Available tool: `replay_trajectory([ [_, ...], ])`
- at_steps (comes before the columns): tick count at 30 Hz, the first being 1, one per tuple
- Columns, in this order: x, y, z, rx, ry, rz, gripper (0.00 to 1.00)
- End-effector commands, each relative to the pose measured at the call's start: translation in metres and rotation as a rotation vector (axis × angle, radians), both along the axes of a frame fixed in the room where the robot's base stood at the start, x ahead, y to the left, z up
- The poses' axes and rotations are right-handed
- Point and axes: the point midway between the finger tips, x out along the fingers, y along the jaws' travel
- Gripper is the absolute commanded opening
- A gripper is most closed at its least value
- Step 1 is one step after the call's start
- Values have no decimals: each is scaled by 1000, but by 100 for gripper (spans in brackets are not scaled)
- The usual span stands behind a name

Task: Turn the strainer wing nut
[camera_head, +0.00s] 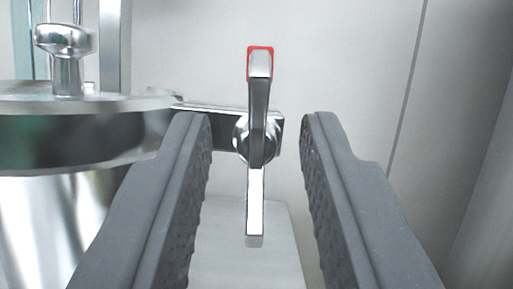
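The strainer wing nut (256,200) is a shiny metal bar standing nearly vertical in the middle of the picture, with a red outline around its upper tip. It sits in front of a round metal hub on a short horizontal bracket (205,111). My gripper (257,120) is open, with one dark grey, ribbed finger on each side of the wing nut. There is a clear gap between each finger and the nut, and neither finger touches it. The left finger hides part of the bracket and of the vessel behind it.
At the left is a round metal vessel with a flanged lid (25,98) and a shiny knob (64,42) on top. A pale grey block (285,235) lies below and behind the wing nut. A light wall panel (350,60) with a dark seam stands behind; the right side looks free.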

Motion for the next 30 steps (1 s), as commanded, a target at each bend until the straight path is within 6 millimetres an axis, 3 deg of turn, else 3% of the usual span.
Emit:
replay_trajectory([
  [8,-15,-2,-6,1,2,-1,28],
  [21,-63,-6,-27,1,0,-2,28],
  [30,-67,-6,-28,0,-2,-1,28],
])
